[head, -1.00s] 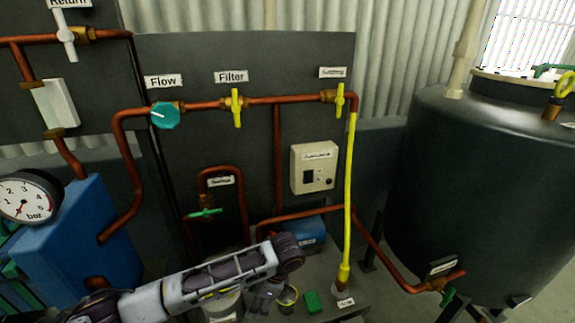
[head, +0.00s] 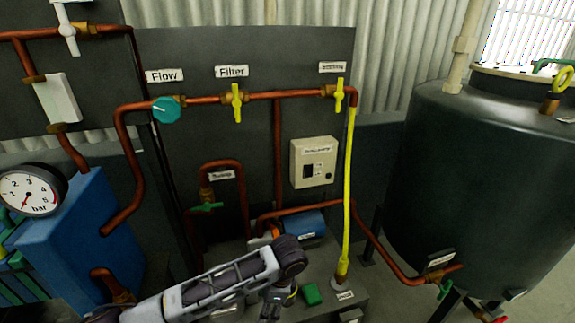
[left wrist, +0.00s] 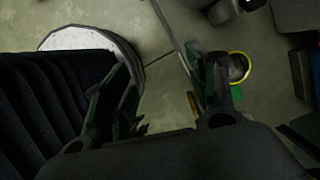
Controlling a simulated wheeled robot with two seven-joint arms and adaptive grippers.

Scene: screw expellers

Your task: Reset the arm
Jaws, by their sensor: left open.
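My left arm (head: 215,285) comes in from the lower left of the head view. Its wrist bends down, and the left gripper (head: 276,303) hangs low over the bench, mostly dark and partly hidden there. In the left wrist view the two fingers of the left gripper (left wrist: 165,95) stand apart with nothing between them. A yellow-rimmed round container (left wrist: 238,67) lies just right of the right-hand finger. My right gripper is in neither view.
A white round object (left wrist: 95,40) is at upper left in the wrist view. A green block (head: 312,294) and yellow pipe (head: 347,200) stand right of the gripper. The control box (head: 314,162) and pipe panel are behind; a large dark tank (head: 480,190) is at right.

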